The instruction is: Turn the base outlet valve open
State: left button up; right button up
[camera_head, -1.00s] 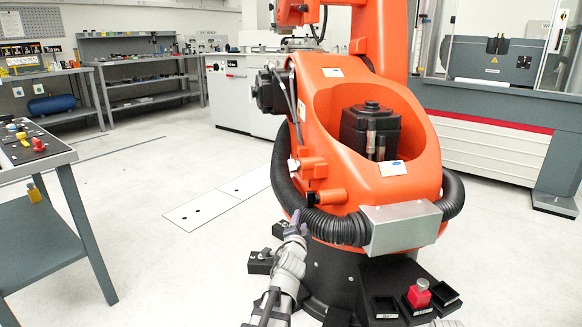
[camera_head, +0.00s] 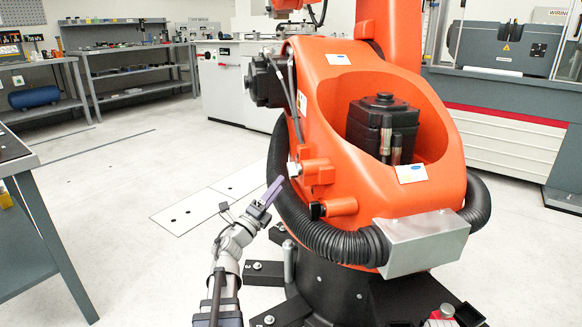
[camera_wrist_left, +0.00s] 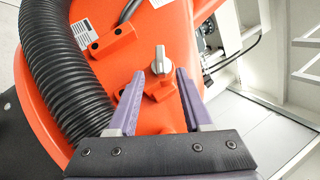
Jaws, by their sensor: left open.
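The valve has a light grey handle (camera_wrist_left: 161,60) on an orange block on the robot's orange base housing. In the left wrist view the handle stands between and just beyond the fingertips, with no contact visible. In the head view a pale knob (camera_head: 294,169) sits on an orange fitting (camera_head: 318,172), apparently the same valve. My left gripper (camera_head: 277,184), with purple fingers, is open and empty just left of and below that knob. It also shows in the left wrist view (camera_wrist_left: 160,72). My right gripper cannot be made out.
A thick black corrugated hose (camera_head: 335,243) curves round the base, close to my left gripper. A second orange fitting (camera_head: 338,207) with a black end is below the valve. A silver box (camera_head: 420,240) is to the right. A grey table (camera_head: 25,165) stands at the left.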

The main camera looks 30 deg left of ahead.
aim_at(291, 168)
pick_arm(q)
jog(key=p+x, duration=0.3)
jog(key=x, duration=0.5)
jog(key=shift+c, duration=0.2)
grip_shut()
dwell(0.4)
